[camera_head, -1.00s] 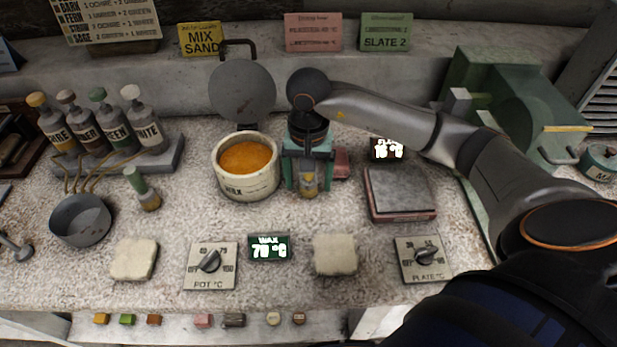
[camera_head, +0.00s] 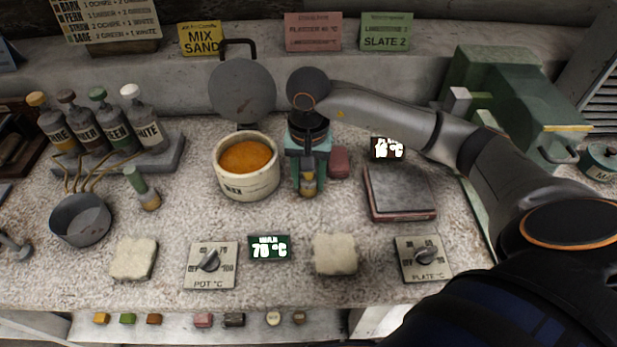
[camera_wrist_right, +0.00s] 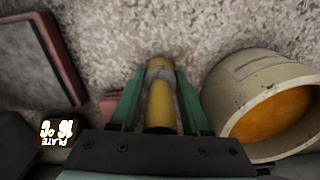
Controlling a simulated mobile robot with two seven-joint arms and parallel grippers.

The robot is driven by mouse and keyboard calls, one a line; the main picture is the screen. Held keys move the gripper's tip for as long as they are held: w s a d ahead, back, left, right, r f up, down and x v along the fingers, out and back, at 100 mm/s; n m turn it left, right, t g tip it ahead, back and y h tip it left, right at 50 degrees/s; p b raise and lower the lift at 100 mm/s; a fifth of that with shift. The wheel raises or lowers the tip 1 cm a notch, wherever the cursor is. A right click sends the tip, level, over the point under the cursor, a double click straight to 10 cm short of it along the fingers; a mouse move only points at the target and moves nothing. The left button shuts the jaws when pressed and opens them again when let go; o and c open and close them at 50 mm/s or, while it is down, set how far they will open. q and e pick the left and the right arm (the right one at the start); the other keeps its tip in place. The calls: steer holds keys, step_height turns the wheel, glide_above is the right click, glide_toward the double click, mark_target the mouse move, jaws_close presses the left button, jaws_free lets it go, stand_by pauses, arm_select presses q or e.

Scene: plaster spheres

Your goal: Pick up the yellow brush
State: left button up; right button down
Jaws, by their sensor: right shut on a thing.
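The yellow brush (camera_head: 308,186) stands roughly upright over the speckled counter, just right of the wax pot. My right gripper (camera_head: 308,168) points down from above, its green fingers shut on the brush. In the right wrist view the brush (camera_wrist_right: 160,104) shows its yellow handle and a grey band between the two fingers (camera_wrist_right: 156,110). Whether its lower end touches the counter I cannot tell. My left gripper is not in view.
The pot of orange wax (camera_head: 219,175) is close left of the gripper. A pinkish block (camera_head: 340,162) and a square plate (camera_head: 398,190) lie to the right. A green-handled brush (camera_head: 137,180) and a small pan (camera_head: 80,222) are farther left.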

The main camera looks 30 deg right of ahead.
steer(key=shift+r, duration=0.1)
steer(key=shift+r, duration=0.55)
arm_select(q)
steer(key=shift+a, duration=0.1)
arm_select(e)
steer(key=s+a+r, duration=0.6)
steer(key=a+r, duration=0.5)
steer(key=a, duration=0.1)
steer(key=shift+s+a+r, duration=0.15)
steer(key=shift+s+r, duration=0.25)
